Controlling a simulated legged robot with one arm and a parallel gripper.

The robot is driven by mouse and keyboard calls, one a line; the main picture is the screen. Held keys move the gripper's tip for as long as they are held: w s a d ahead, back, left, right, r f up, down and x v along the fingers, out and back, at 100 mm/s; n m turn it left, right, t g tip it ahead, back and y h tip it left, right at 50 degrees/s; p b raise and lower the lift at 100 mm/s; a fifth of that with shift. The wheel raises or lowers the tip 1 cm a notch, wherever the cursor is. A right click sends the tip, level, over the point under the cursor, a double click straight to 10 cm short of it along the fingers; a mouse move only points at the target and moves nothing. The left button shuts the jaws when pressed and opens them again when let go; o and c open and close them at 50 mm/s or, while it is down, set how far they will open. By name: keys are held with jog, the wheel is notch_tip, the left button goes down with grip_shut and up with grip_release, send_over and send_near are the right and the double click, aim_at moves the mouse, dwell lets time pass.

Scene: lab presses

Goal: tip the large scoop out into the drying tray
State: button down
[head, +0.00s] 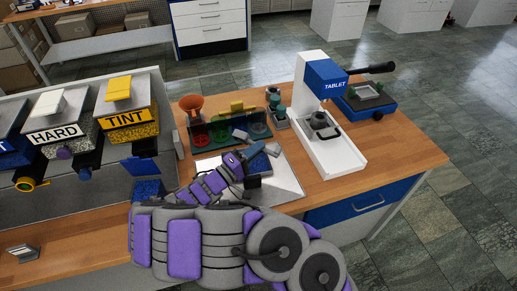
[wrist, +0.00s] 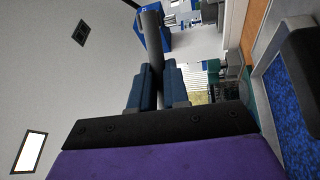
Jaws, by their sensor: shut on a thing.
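My gripper (head: 256,155) is over the middle of the bench, above the pale flat tray (head: 289,186), which looks like the drying tray. In the wrist view my gripper (wrist: 157,88) has its blue finger pads shut on a dark grey rod-like handle (wrist: 153,28), taken to be the large scoop's. The scoop's bowl and contents cannot be made out in either view. My arm and gripper hide much of the tray's left part, and whether anything lies in it there cannot be told.
The white and blue TABLET press (head: 325,130) stands to the right. HARD (head: 62,128) and TINT (head: 127,116) hoppers stand left. Bare wood shows at the bench's right end.

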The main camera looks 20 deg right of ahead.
notch_tip(320, 180, up, 2)
jog(key=n+g+y+p, duration=0.1)
jog(key=g+y+p, duration=0.1)
jog(key=p, duration=0.6)
jog(key=n+g+y+p, duration=0.1)
jog(key=g+y+p, duration=0.1)
jog(key=y+p, duration=0.3)
jog(key=n+g+y+p, duration=0.2)
jog(key=y+p, duration=0.2)
jog(key=p, duration=0.9)
jog(key=shift+s+d+g, duration=0.1)
jog(key=shift+s+g, duration=0.05)
jog(key=shift+g, duration=0.15)
jog(key=p, duration=0.2)
jog(key=shift+r+g+y+p, duration=0.1)
jog(key=shift+g+y+p, duration=0.3)
jog(key=n+g+y+p, duration=0.1)
jog(key=y+p, duration=0.1)
jog(key=p, duration=0.6)
jog(key=shift+g, duration=0.3)
